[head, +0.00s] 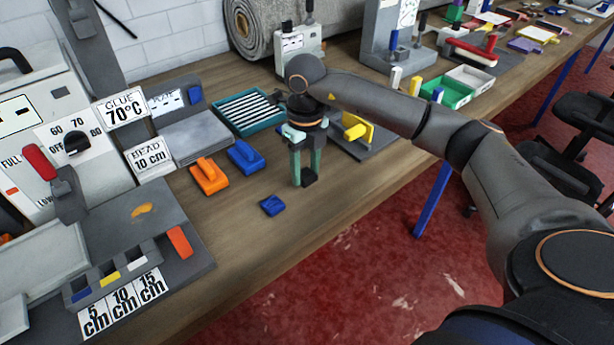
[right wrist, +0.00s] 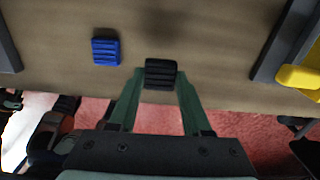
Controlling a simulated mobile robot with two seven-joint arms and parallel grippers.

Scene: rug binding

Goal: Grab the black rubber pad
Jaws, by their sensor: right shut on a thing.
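The black rubber pad (head: 310,177) is a small dark ribbed block between the fingertips of my right gripper (head: 304,178). In the right wrist view the pad (right wrist: 160,74) sits at the ends of the green fingers of the gripper (right wrist: 160,82), which are shut on it. The head view shows the pad at the table's front part; I cannot tell whether it touches the table or is just above it. My left gripper is not in view.
A blue ribbed pad (head: 272,205) lies on the table (head: 245,260) to the left of the gripper. Orange (head: 209,176) and blue (head: 245,156) handled blocks stand behind it. A yellow-handled tool (head: 357,130) on a grey base is to the right. The table's front edge is close.

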